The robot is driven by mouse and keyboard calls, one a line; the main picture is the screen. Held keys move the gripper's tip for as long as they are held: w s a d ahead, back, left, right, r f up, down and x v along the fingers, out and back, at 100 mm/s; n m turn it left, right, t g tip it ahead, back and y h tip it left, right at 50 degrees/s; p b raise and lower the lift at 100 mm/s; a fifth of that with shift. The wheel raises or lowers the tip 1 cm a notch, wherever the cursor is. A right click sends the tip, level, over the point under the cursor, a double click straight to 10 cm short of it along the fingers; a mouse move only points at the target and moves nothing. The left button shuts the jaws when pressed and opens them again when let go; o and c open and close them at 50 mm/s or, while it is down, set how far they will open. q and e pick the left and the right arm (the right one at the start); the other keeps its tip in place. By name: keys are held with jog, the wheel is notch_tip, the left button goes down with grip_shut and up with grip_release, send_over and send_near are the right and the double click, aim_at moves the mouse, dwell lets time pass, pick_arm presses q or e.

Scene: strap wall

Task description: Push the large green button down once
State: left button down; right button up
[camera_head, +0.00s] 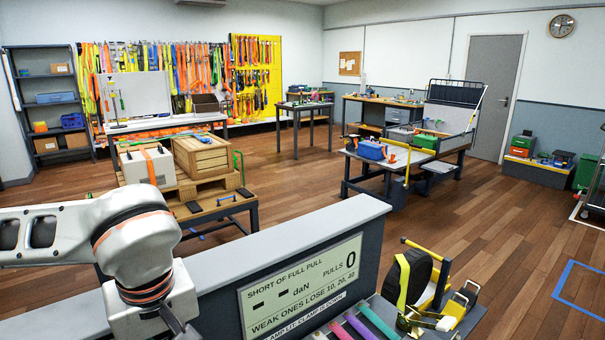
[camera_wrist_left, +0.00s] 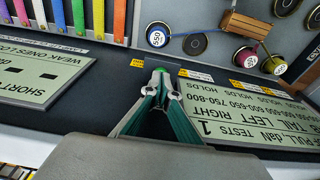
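No large green button can be made out in either view. In the left wrist view, my left gripper (camera_wrist_left: 160,76) has its two green-lined fingers meeting at the tips, shut with nothing seen between them. It is over a dark panel, with signs on both sides; the exact gap to the panel is unclear. In the head view, my left arm comes in from the left and its gripper runs out of the bottom edge, so the fingertips are hidden. My right gripper shows in neither view.
A grey-topped partition with a display sign (camera_head: 300,290) stands in front of me. In the wrist view are a second sign (camera_wrist_left: 255,115), coloured spools (camera_wrist_left: 157,36) and a wooden crate (camera_wrist_left: 245,24).

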pick_arm(q)
jog(key=shift+r+p, duration=1.8)
jog(key=shift+r, duration=1.25)
